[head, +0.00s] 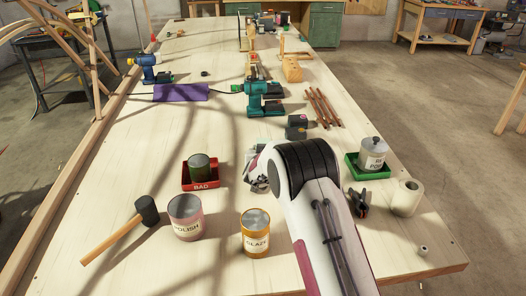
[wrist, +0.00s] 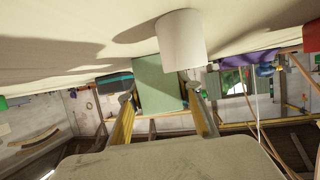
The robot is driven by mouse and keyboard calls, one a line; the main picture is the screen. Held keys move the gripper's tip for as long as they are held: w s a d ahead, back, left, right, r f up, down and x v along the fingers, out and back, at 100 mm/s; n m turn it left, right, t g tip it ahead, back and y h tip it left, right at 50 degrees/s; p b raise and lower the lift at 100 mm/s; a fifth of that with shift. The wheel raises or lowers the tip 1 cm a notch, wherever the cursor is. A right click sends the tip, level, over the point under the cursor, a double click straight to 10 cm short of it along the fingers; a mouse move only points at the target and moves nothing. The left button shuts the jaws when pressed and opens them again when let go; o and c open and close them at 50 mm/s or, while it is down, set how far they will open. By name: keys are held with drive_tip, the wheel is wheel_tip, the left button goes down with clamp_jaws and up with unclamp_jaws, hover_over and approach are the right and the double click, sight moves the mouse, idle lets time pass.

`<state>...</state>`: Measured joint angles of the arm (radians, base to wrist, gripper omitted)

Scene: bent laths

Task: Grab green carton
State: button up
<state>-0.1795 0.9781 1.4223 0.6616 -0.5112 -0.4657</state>
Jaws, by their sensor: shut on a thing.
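The green carton (wrist: 155,88) shows in the wrist view as a pale green block between the two fingers of my gripper (wrist: 157,86). My gripper is shut on it, with one finger at each side. A plain white cylinder (wrist: 180,38) stands on the table and overlaps the carton's upper right part in this view. In the head view, my gripper (head: 258,178) is mostly hidden behind my white and black wrist, and I cannot see the carton there.
To the right are a green tray (head: 353,170) with a lidded pot, a black clamp (head: 359,202) and a white roll (head: 407,198).

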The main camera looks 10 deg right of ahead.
drive_tip(key=shift+r, duration=0.1)
drive_tip(key=shift+r, duration=4.9)
